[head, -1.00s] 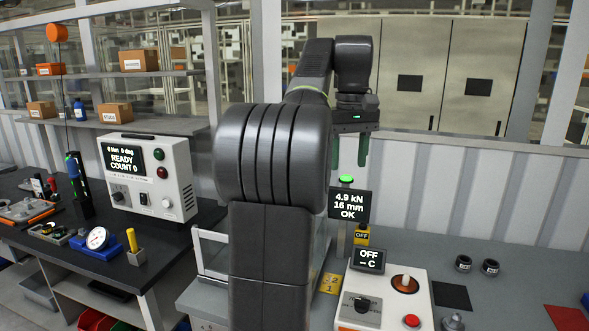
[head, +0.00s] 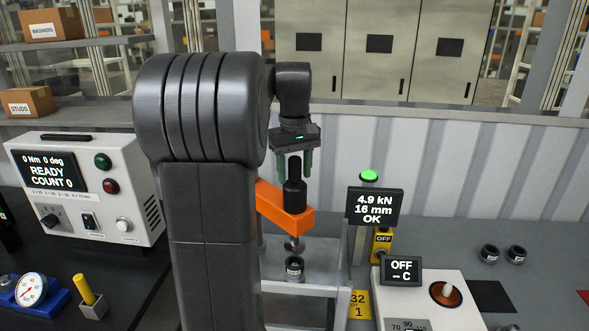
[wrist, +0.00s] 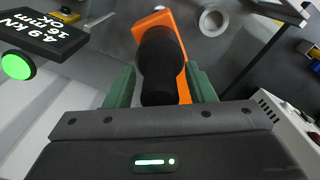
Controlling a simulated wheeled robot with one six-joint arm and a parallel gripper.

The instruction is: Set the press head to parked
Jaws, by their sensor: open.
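The press head is an orange arm (head: 283,211) with a black cylinder (head: 294,193) upright on top and a metal ram (head: 294,244) below. The ram is above a small dark ringed part (head: 294,268). My gripper (head: 295,173) is open, pointing down, with its green fingers on either side of the cylinder's narrow top. In the wrist view the cylinder (wrist: 160,60) reaches between the fingers and the orange arm (wrist: 152,22) lies beyond. I cannot tell whether either finger touches it. My arm hides the left part of the press.
The press display (head: 375,207) reads 4.9 kN, 16 mm, OK, with a green lamp (head: 369,175) lit behind it. A second display (head: 401,270) reads OFF. A control box (head: 85,190) stands left. Two dark rings (head: 503,253) lie on the right bench, which has free room.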

